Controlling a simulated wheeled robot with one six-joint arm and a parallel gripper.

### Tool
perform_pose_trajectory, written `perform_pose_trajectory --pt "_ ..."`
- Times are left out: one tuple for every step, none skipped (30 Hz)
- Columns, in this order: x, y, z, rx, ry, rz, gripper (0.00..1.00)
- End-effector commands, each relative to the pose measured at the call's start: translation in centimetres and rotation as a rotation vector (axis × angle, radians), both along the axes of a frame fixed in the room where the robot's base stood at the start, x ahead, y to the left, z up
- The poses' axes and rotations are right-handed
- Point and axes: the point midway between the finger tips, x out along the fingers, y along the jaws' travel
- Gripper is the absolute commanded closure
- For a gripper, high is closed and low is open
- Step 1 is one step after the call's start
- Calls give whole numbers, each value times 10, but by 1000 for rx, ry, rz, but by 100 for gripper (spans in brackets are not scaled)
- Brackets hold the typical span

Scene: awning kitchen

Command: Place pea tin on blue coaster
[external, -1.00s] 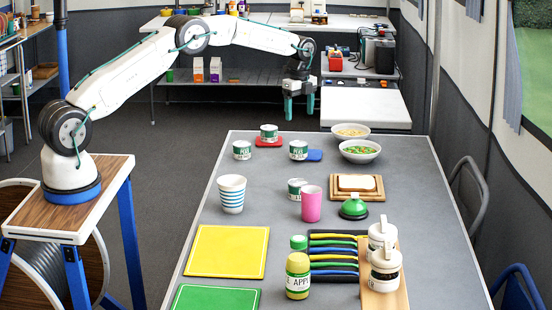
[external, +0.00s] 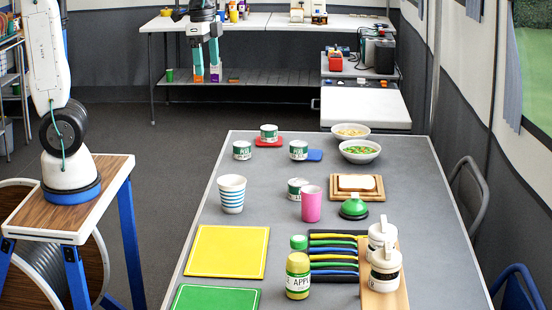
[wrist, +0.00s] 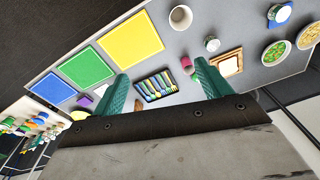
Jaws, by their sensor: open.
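One tin (external: 298,150) with a green-and-white label stands at the left of the blue coaster (external: 315,156). It seems to be on the coaster's left part, but the tin hides that edge. A similar tin (external: 242,150) stands on the bare table to its left. Another tin (external: 268,133) stands on the red coaster (external: 277,142), and another (external: 297,188) is nearer, behind the pink cup. The labels are too small to read surely. My gripper (external: 206,70) is open and empty, in the air beyond the table's far left. Its fingers (wrist: 160,72) also show apart in the wrist view.
A striped cup (external: 231,194), pink cup (external: 311,204), green bell-shaped item (external: 354,207) and bread board (external: 371,188) stand mid-table. Two bowls (external: 360,151) are at the far right. Yellow (external: 227,251) and green boards lie at the near left.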

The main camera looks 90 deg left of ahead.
Motion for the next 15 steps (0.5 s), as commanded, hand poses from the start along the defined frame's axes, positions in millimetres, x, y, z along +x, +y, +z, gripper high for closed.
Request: perform_pose_trajectory --pt "-28 -19 -2 -3 -10 20 23" --pt "-43 -27 -5 -5 -13 37 23" --pt "-63 -38 -9 -9 -17 60 23" --pt "-78 -46 -14 -12 -20 77 23" --pt "-93 -52 -19 -15 -22 95 23" --pt "-111 -60 -26 -18 -26 117 23" --pt "-123 -65 -32 -22 -29 131 23" --pt "-135 -69 -37 -25 -30 146 23" --pt "-149 -74 -45 -28 -32 164 23" --pt "-158 -77 -50 -31 -34 177 23" --pt "-166 -79 -55 -33 -35 187 23" --pt "-175 -82 -61 -35 -37 200 23" --pt "-181 -83 -65 -37 -37 209 23" --pt "-185 -84 -68 -39 -37 215 23" --pt "-190 -85 -72 -40 -37 223 23"
